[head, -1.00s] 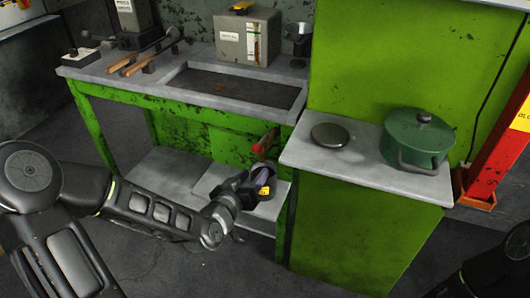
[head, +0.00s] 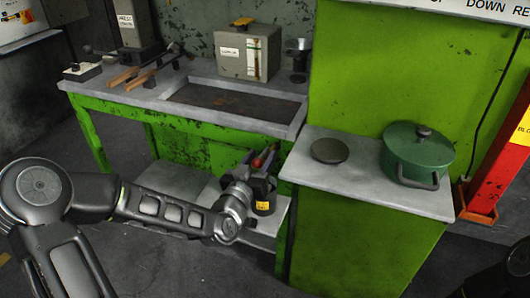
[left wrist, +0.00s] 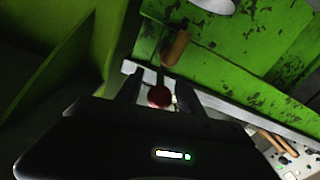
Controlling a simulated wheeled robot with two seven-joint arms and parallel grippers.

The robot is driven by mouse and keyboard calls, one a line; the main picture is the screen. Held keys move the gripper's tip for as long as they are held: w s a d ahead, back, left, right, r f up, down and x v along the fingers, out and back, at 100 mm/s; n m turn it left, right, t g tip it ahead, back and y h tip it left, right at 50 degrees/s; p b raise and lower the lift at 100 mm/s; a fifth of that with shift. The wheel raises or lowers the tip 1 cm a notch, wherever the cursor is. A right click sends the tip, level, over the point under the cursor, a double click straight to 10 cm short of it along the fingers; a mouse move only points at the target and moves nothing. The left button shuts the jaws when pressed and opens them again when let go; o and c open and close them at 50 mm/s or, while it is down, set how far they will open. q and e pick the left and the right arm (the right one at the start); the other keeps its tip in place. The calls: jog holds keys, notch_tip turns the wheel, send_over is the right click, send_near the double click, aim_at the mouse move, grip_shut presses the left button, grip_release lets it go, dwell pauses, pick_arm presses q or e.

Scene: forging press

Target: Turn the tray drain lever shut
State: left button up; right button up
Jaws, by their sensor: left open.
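The drain lever, with a red knob (head: 264,156), sticks out at the front of the green bench, below the tray (head: 235,103), a dark recess in the grey bench top. My left gripper (head: 262,178) is open at the lever, just below the red knob in the head view. In the left wrist view the red knob (left wrist: 159,96) shows between the two dark fingers, with a brownish-orange cylinder (left wrist: 175,48) beyond it. Whether a finger touches the knob I cannot tell. My right gripper is out of view.
A grey side shelf (head: 370,180) to the right of the lever carries a green pot (head: 418,157) and a round dark disc (head: 329,150). A lower grey shelf (head: 175,180) lies under the bench. Hammers (head: 150,72) and a grey box (head: 248,52) are on the bench top.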

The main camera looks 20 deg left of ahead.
aim_at(265, 150)
pick_arm(q)
jog(key=shift+w, duration=1.6)
jog(key=shift+c, duration=0.4)
grip_shut()
jog(key=shift+d, duration=0.1)
